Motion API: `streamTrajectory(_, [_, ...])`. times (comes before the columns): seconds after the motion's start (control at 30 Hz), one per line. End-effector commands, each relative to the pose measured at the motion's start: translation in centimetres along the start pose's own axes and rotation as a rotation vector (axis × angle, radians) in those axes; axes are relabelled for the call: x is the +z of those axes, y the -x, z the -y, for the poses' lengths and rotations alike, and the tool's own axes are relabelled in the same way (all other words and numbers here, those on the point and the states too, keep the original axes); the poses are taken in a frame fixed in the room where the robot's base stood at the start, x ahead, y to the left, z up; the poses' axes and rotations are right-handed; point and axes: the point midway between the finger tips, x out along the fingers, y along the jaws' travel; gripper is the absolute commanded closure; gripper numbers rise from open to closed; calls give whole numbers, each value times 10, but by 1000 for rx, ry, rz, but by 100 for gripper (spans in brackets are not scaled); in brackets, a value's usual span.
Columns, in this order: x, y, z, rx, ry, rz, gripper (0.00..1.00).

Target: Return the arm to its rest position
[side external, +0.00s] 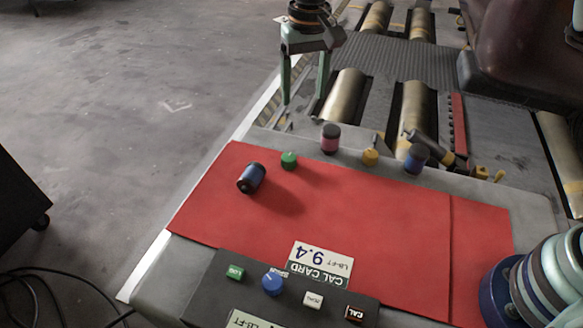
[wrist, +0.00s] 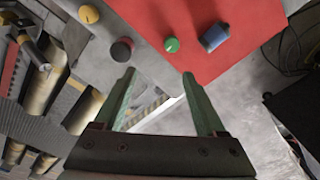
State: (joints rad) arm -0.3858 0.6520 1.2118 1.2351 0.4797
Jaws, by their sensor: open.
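My gripper (side external: 304,88) is at the top of the side external view, pointing down with its two green fingers apart and nothing between them. It hangs beyond the far edge of the red mat (side external: 340,215), near the metal rollers. In the wrist view my gripper (wrist: 158,78) also shows open, its fingers spread over the grey edge area and floor. A blue and black cylinder (side external: 251,178) lies on its side on the red mat; it also shows in the wrist view (wrist: 214,38). My arm is only partly in view.
A green knob (side external: 289,160), a dark pink-topped cylinder (side external: 330,138), a yellow knob (side external: 370,156) and a blue-purple cylinder (side external: 416,158) stand along the mat's far edge. A torque tool (side external: 436,147) lies behind them. A button panel (side external: 240,272) is in front. Metal rollers (side external: 345,95) lie behind.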

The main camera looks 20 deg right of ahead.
Motion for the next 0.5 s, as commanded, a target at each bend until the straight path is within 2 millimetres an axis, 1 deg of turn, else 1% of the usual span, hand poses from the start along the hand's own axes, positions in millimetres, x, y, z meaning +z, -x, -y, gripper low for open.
streamTrajectory(0.03, [2,17,-14,-11,-1,-25,27])
streamTrajectory(0.2, [18,56,-55,-34,14,-93,27])
streamTrajectory(0.37, [41,83,-92,-47,29,-160,27])
streamTrajectory(0.5, [66,99,-123,-52,42,-219,27])
